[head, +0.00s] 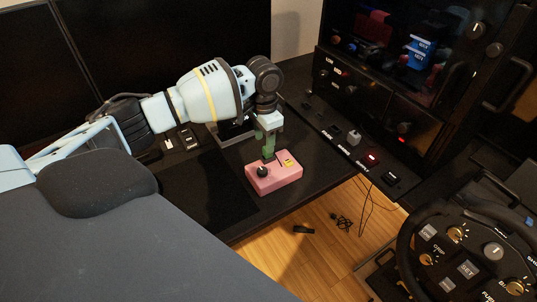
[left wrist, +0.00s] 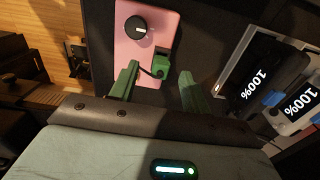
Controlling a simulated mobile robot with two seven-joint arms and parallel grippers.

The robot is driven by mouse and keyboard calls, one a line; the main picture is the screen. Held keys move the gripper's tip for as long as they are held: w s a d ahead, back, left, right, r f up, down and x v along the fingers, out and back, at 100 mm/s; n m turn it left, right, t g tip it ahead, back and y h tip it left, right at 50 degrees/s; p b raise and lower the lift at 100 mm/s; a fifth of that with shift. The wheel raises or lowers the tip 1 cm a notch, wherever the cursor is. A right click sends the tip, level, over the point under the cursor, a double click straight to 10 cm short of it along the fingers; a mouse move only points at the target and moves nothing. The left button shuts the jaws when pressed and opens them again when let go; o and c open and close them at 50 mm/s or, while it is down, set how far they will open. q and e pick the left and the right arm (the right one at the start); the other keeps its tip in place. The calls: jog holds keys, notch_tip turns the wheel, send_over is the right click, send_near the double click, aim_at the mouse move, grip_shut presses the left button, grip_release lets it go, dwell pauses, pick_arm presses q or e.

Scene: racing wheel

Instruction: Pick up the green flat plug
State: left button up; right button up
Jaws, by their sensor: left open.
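A pink box (head: 275,178) with a black knob lies on the black desk, and it also shows in the left wrist view (left wrist: 150,14). The green flat plug (left wrist: 162,66) is a small green block at the near edge of the pink box in the left wrist view. In the head view I cannot pick it out from my green fingers. My left gripper (head: 268,154) points down over the back of the pink box. Its fingers (left wrist: 158,72) are open, one on each side of the plug and apart from it. My right gripper is not in view.
A black panel with switches and sockets (head: 372,158) stands to the right. A racing wheel (head: 470,250) is at the lower right, and a dark seat (head: 150,230) fills the lower left. Two devices reading 100% (left wrist: 255,85) sit right of the gripper.

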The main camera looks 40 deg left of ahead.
pick_arm(q)
jog(key=shift+w+f, duration=0.15)
jog(key=shift+f, duration=0.25)
jog(key=f, duration=0.3)
jog(key=shift+w+f, duration=0.2)
jog(key=shift+w, duration=0.15)
jog(key=shift+f+b, duration=0.3)
jog(key=shift+f, duration=0.15)
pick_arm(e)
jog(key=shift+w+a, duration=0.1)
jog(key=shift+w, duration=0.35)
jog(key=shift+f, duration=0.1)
pick_arm(q)
jog(key=shift+c, duration=0.7)
grip_shut()
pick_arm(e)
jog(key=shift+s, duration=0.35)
